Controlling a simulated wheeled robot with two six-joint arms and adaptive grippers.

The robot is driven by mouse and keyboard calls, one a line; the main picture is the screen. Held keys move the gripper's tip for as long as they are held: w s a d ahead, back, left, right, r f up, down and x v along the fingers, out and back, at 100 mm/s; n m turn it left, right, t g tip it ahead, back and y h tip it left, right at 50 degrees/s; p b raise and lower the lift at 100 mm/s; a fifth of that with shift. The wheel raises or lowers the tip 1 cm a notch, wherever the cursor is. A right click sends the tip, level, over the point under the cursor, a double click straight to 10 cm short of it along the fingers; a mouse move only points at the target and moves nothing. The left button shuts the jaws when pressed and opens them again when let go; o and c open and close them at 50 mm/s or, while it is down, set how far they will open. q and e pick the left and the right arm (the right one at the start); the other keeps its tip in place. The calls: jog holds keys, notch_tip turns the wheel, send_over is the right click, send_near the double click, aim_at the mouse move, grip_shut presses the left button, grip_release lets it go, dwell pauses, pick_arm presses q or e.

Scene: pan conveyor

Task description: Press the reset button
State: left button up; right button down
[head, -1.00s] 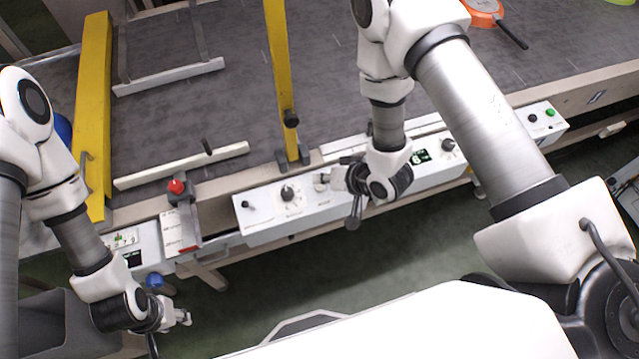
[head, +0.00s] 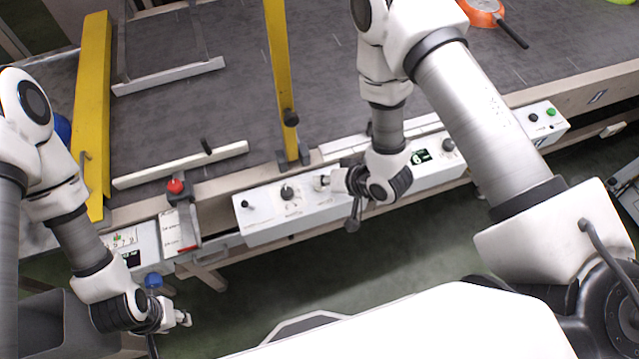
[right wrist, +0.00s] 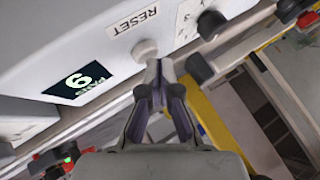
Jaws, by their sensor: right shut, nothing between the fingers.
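The reset button (right wrist: 144,49) is a small pale round cap on the white control panel, beside the printed RESET label (right wrist: 132,20) in the right wrist view. My right gripper (right wrist: 158,68) is shut and empty. Its fingertips are close beside the button; I cannot tell whether they touch it. In the head view my right gripper (head: 338,181) is at the front face of the control panel (head: 262,222), to the right of a black dial. My left gripper (head: 186,319) hangs low at the left, away from the panel; its finger opening is too small to judge.
A black dial (head: 287,192) and a lit display (head: 420,157) sit on the same panel. A red button (head: 176,186) stands on a box to the left. Yellow rails (head: 281,70) cross the dark conveyor (head: 225,110). An orange pan (head: 484,12) lies at the far right.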

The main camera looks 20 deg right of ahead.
aim_at(323, 187)
jog(key=shift+f, duration=0.45)
jog(key=shift+r, duration=0.1)
dwell(0.4)
jog(key=shift+r+p, duration=0.55)
jog(key=shift+r, duration=0.3)
notch_tip(323, 187, up, 5)
jog(key=p, duration=0.4)
jog(key=shift+r, duration=0.1)
jog(key=shift+f, duration=0.2)
dwell(0.3)
